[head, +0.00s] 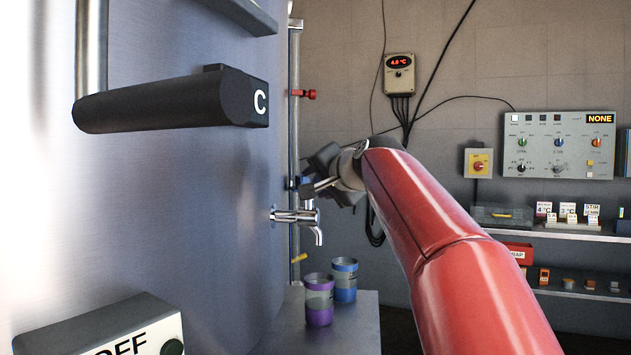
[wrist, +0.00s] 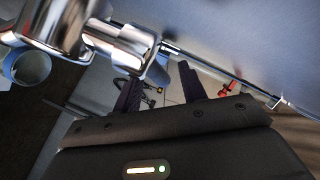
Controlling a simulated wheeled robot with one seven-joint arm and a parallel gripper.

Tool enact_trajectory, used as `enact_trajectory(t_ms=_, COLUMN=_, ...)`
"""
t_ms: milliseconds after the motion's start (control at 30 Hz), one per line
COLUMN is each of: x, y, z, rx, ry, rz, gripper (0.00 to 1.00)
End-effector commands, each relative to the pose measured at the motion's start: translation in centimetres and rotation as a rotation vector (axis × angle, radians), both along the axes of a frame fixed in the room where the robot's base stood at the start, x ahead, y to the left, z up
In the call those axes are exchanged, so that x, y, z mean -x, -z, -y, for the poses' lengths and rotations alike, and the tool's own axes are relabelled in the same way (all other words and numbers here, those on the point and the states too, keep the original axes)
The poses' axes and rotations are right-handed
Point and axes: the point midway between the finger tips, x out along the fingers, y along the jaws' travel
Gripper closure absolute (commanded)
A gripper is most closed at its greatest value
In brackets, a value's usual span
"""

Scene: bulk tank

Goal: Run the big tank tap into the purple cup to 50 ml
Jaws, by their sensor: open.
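The chrome tap (head: 299,217) sticks out from the big tank's wall (head: 180,200), with its spout pointing down. In the wrist view the tap (wrist: 115,42) is close, at the upper left. The purple cup (head: 319,302) stands upright on a grey shelf (head: 350,325) below the tap; I cannot tell whether it is exactly under the spout. No stream shows from the spout. My gripper (head: 318,176) is at the tap's top, partly hidden behind my arm. In the wrist view my gripper (wrist: 160,85) has its fingers apart with nothing clearly between them.
A blue cup (head: 344,280) stands right beside the purple cup; it also shows in the wrist view (wrist: 28,67). A black bar marked C (head: 190,102) juts from the tank above. A control panel (head: 560,145) and stocked shelves (head: 560,232) are at the right.

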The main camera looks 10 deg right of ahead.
Motion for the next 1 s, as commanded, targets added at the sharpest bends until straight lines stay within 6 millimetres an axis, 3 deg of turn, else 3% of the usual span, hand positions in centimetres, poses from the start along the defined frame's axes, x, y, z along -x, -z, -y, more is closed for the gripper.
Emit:
enact_trajectory(t_ms=133, x=-1.13, y=0.28, z=-0.29, rx=0.000, ry=-0.001, rz=-0.002, gripper=0.59)
enact_trajectory(t_ms=433, x=-1.29, y=0.33, z=-0.33, rx=0.001, ry=0.000, rz=0.000, gripper=0.60)
enact_trajectory(t_ms=733, x=-1.28, y=0.34, z=-0.32, rx=0.001, ry=0.000, rz=-0.001, gripper=0.99)
enact_trajectory(t_ms=1000, x=-1.27, y=0.34, z=-0.21, rx=0.001, ry=0.003, rz=-0.001, gripper=1.00)
